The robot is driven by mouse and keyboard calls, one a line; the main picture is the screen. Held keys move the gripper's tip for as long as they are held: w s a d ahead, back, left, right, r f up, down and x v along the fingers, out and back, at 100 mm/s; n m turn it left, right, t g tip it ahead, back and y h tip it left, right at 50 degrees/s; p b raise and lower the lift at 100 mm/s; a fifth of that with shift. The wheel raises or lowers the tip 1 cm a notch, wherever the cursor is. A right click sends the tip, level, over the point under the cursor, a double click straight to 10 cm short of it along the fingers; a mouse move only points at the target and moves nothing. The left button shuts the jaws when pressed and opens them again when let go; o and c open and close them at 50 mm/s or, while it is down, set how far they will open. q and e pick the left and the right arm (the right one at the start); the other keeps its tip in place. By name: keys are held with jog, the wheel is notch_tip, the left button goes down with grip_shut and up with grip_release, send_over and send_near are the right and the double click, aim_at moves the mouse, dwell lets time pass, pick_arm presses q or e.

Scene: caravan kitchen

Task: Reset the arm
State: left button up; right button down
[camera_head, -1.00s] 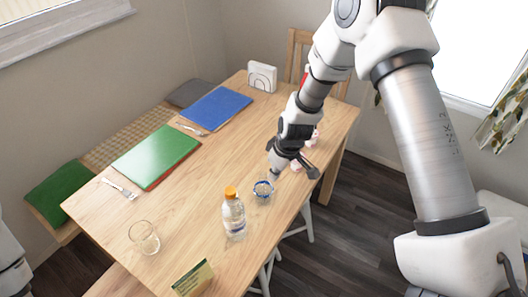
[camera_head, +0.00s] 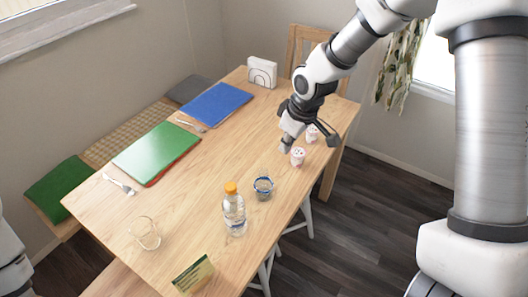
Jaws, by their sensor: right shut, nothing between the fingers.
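My right gripper (camera_head: 303,137) is over the far right part of the wooden table (camera_head: 185,195), beside two small white-and-pink cups. It is shut and holds nothing. The nearer cup (camera_head: 298,157) stands just below it in the picture; the other cup (camera_head: 312,134) stands behind, close to its fingers. I cannot tell whether the gripper touches either cup. My right arm comes in from the upper right. My left gripper is out of view.
The table's middle is clear.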

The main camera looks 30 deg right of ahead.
dwell(0.4)
jog(key=s+a+f+m+g, duration=0.2)
jog(key=s+a+f+g, duration=0.1)
jog(key=s+f, duration=1.1)
jog(key=s+a+f+m+g, duration=0.1)
jog(key=s+a+f+g, duration=0.2)
jog(key=s+f, duration=1.1)
jog(key=w+r+m+t, duration=0.1)
jog(key=w+d+r+m+t+h, duration=0.1)
jog(key=t, duration=0.1)
jog(key=shift+w+m, duration=0.25)
jog(key=shift+m, duration=0.05)
jog(key=shift+w+a, duration=0.1)
